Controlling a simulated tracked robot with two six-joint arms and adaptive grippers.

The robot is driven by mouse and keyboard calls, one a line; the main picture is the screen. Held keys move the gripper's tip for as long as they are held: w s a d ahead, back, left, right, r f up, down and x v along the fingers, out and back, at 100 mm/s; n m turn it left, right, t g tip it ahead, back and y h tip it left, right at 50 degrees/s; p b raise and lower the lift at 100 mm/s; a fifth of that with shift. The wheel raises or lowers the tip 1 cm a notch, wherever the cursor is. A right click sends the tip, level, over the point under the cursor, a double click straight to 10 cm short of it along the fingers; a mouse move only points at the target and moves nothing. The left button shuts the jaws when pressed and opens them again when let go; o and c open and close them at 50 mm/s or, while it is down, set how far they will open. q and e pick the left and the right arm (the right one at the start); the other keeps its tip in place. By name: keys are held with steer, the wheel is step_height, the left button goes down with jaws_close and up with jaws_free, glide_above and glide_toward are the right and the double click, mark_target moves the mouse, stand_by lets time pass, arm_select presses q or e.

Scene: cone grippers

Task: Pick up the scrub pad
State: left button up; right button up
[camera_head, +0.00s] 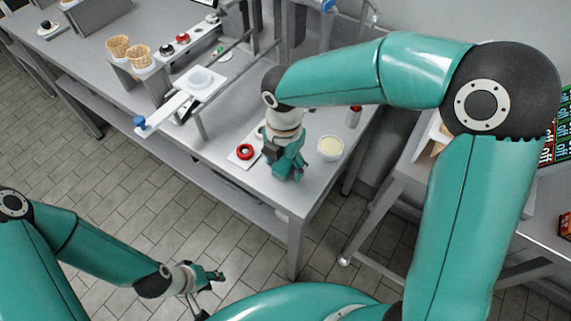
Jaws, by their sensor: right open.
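I cannot make out a scrub pad for certain; it may be hidden behind my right gripper or be too small to tell. My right gripper (291,176) is open, pointing down over the front right corner of the metal table (225,165). Whether it touches anything there is hidden by its own fingers. My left gripper (214,291) is low in front of the table, over the tiled floor, with its fingers apart and nothing seen between them.
A white board with a dish (200,80) and waffle cones (118,48) stand farther left. A second table is at the right.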

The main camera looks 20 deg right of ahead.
mark_target(284, 163)
steer(key=c, duration=1)
steer(key=shift+r, duration=0.2)
steer(key=shift+c, duration=0.2)
step_height(284, 163, up, 20)
steer(key=p, duration=0.1)
steer(key=shift+f+p, duration=0.15)
steer(key=shift+p, duration=0.2)
